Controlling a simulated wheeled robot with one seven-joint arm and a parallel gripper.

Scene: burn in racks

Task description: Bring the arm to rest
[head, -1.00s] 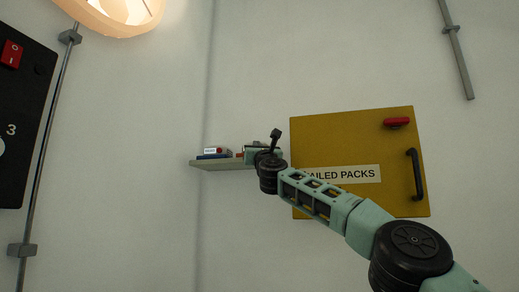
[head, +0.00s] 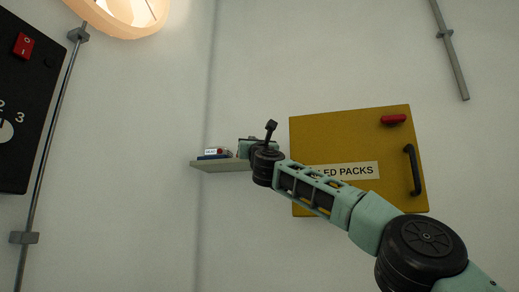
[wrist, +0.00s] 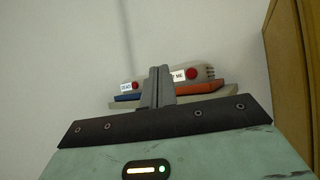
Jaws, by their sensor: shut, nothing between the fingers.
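My gripper shows in the wrist view (wrist: 160,87) with its two grey fingers together and nothing between them. In the head view my arm reaches up from the lower right, and its wrist end is in front of the right part of a small wall shelf (head: 222,167). The gripper's fingertips are hidden there behind my wrist. In the wrist view the fingers point toward the things on the shelf; I cannot tell the distance left between them.
A blue item with a label (wrist: 127,97) and an orange item (wrist: 200,89) lie on the shelf. A yellow cabinet (head: 350,135) marked "PACKS" hangs right of it, partly behind my arm. A black switch panel (head: 30,110) is at the left.

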